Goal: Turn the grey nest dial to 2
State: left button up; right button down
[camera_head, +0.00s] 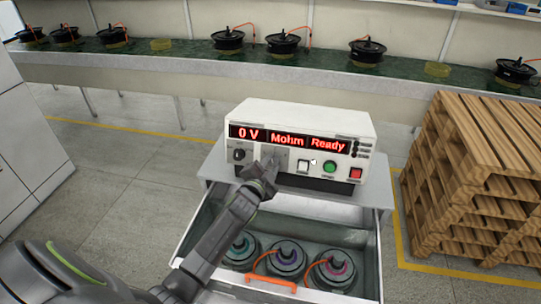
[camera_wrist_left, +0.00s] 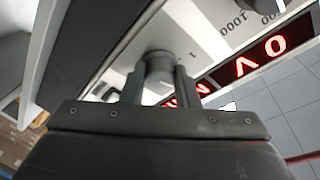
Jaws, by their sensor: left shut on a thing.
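The white tester (camera_head: 300,122) stands on a grey cabinet, its red displays reading "0 V", "Mohm" and "Ready". My left gripper (camera_head: 268,163) is at the tester's front panel, right of a black knob (camera_head: 239,155). In the left wrist view, the left gripper (camera_wrist_left: 160,88) is shut on a round grey dial (camera_wrist_left: 158,64), one finger on each side. The markings "1000" and "1" show on the panel near it; the dial's pointer and full scale are hidden. In the head view my gripper covers the dial. My right gripper is in neither view.
A white switch (camera_head: 303,166), green button (camera_head: 329,167) and red button (camera_head: 355,173) sit right of my gripper. Below, an open drawer (camera_head: 375,262) with an orange handle (camera_head: 271,284) holds three motors. Wooden pallets (camera_head: 480,170) are stacked at right.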

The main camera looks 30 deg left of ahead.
pick_arm(q)
jog(key=shift+w+r+m+p, duration=0.15)
jog(key=shift+r+m+p, duration=0.2)
jog(key=shift+m+p, duration=0.65)
jog(key=shift+m, duration=0.3)
jog(key=o, duration=0.8)
jog(key=shift+a, duration=0.1)
jog(key=shift+o, duration=0.9)
jog(key=shift+f, duration=0.1)
jog(key=shift+w+f, duration=0.1)
jog(key=shift+f, duration=0.1)
jog(key=s+r+b, duration=0.1)
jog(key=s+b, duration=0.3)
jog(key=s, duration=1.3)
jog(key=shift+s+d+r, duration=0.15)
jog(key=shift+d+r, duration=0.25)
jog(key=shift+d, duration=0.05)
